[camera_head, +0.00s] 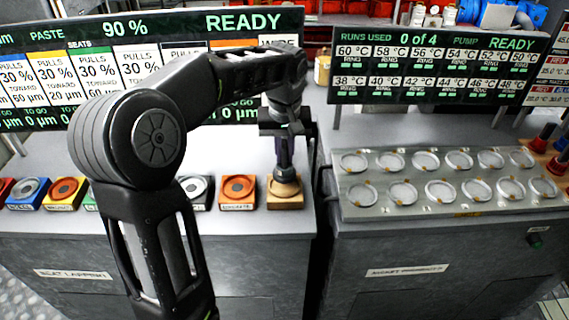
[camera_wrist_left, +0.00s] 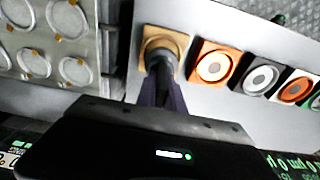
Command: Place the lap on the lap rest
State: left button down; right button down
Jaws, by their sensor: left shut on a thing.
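My left gripper (camera_head: 285,150) points straight down at the right end of the left bench. It is shut on the lap (camera_head: 285,180), a slim dark handle with a round foot. The foot is over a tan wooden block, the lap rest (camera_head: 285,203), and looks on or very close to it; I cannot tell whether they touch. In the left wrist view the fingers (camera_wrist_left: 163,85) reach toward the lap's round foot (camera_wrist_left: 160,44), inside the outline of the tan lap rest (camera_wrist_left: 177,37). My right gripper is not in view.
An orange ring block (camera_head: 238,191) stands close left of the rest, with several coloured blocks further left. A grey tray of rings (camera_head: 452,207) lies on the right bench, across a gap. Display boards (camera_head: 425,65) stand behind.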

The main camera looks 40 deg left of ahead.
aim_at(285, 165)
pick_arm(q)
jog(key=shift+f, duration=1.85)
jog(key=shift+f, duration=0.15)
jog(key=c, duration=1.5)
grip_release()
jog(key=shift+o, duration=0.2)
jog(key=r, duration=0.8)
jog(key=s+d+r, duration=0.1)
jog(key=r, duration=0.3)
jog(key=shift+s+r, duration=0.1)
jog(key=shift+r, duration=0.05)
